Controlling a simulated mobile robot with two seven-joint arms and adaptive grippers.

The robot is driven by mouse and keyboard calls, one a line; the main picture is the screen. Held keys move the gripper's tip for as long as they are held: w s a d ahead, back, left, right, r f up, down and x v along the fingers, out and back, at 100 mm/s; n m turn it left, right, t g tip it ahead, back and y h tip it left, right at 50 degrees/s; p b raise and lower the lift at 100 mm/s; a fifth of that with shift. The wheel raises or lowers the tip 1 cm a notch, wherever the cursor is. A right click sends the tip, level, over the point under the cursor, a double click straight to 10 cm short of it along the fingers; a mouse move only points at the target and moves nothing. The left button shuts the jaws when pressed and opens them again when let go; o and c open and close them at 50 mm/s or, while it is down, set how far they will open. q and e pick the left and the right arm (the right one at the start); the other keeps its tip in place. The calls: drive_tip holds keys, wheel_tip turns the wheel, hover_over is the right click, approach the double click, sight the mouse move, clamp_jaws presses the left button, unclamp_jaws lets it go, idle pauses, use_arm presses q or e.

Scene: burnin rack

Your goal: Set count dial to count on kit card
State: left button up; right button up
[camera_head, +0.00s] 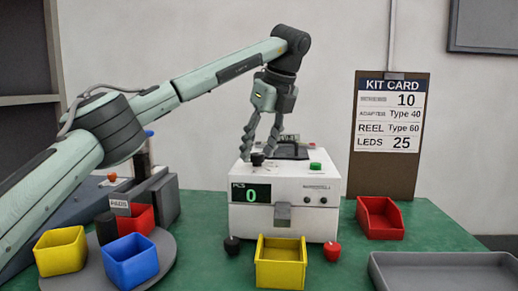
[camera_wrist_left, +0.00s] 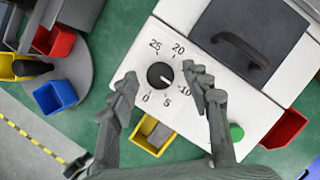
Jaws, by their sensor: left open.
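The count dial (camera_wrist_left: 160,76) is a black round knob on top of the white counter box (camera_head: 300,185), with printed numbers around it including 0, 5, 10, 20 and 25. A pale mark shows on the knob, pointing toward the lower right in the wrist view. The box's display (camera_head: 250,193) reads 0. Contact cannot be told.
A green button (camera_head: 315,167) and a dark handled lid (camera_wrist_left: 250,35) are beside the dial. A yellow bin (camera_head: 281,275) stands in front, a red bin (camera_head: 379,218) to the right, and a grey tray (camera_head: 440,260) at far right. More bins sit on a round grey turntable (camera_head: 165,260).

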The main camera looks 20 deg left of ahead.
use_arm(q)
drive_tip(key=v, duration=1.1)
drive_tip(key=shift+d+r, duration=0.2)
drive_tip(key=shift+r, duration=0.15)
drive_tip(key=shift+s+f, duration=0.1)
drive_tip(key=shift+s, duration=0.1)
